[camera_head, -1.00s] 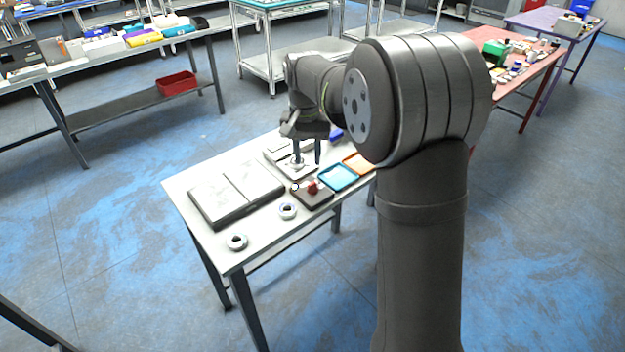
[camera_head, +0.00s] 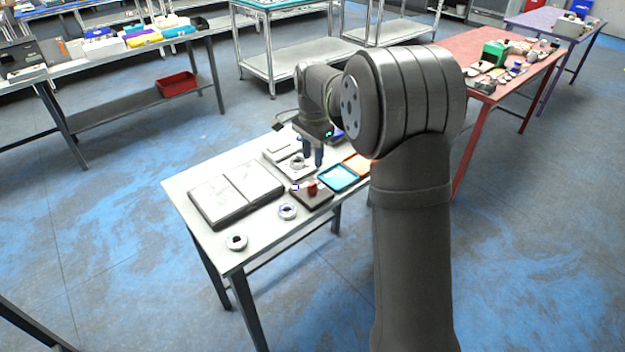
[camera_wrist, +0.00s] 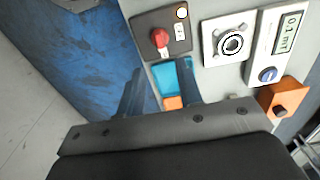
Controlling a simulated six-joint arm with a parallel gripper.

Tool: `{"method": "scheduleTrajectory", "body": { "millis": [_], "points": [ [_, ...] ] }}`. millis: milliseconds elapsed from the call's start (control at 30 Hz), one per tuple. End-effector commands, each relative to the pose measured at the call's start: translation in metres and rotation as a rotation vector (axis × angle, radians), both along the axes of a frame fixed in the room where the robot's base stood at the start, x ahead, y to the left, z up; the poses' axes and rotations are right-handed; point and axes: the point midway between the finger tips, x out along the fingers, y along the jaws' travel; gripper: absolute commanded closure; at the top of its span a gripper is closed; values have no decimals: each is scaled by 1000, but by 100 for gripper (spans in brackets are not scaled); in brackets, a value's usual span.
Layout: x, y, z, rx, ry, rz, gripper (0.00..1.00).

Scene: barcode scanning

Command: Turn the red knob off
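The red knob (camera_head: 312,187) sits on a dark box (camera_head: 322,199) near the right edge of the white table. In the wrist view the red knob (camera_wrist: 160,38) is near the top, on the dark box (camera_wrist: 148,20), with a bright white round light (camera_wrist: 181,13) beside it. My gripper (camera_head: 313,157) is above the table, beyond the knob, near the blue tray and the white box. In the wrist view my gripper (camera_wrist: 160,80) has its two fingers apart with nothing held between them. It is not touching the red knob.
The blue tray (camera_head: 346,177) and an orange tray (camera_head: 357,162) lie beside the dark box. A white box with a round knob (camera_wrist: 231,43), a meter with a blue knob (camera_wrist: 267,75) and an orange box (camera_wrist: 283,97) are close by.

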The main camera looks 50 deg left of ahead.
Motion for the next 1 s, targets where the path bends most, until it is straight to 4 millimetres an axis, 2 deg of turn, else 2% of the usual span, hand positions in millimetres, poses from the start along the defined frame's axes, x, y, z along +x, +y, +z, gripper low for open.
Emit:
{"method": "scheduleTrajectory", "body": {
  "millis": [33,200,400,600,867,1000],
  "points": [
    [-1,-1,-13,-4,2,0,67],
    [0,-1,-49,-4,2,1,67],
    [0,-1,-79,-2,2,1,67],
    [0,0,-91,0,0,1,67],
    [0,0,-93,0,0,1,67],
    [0,0,-92,0,0,1,93]
  ]
}}
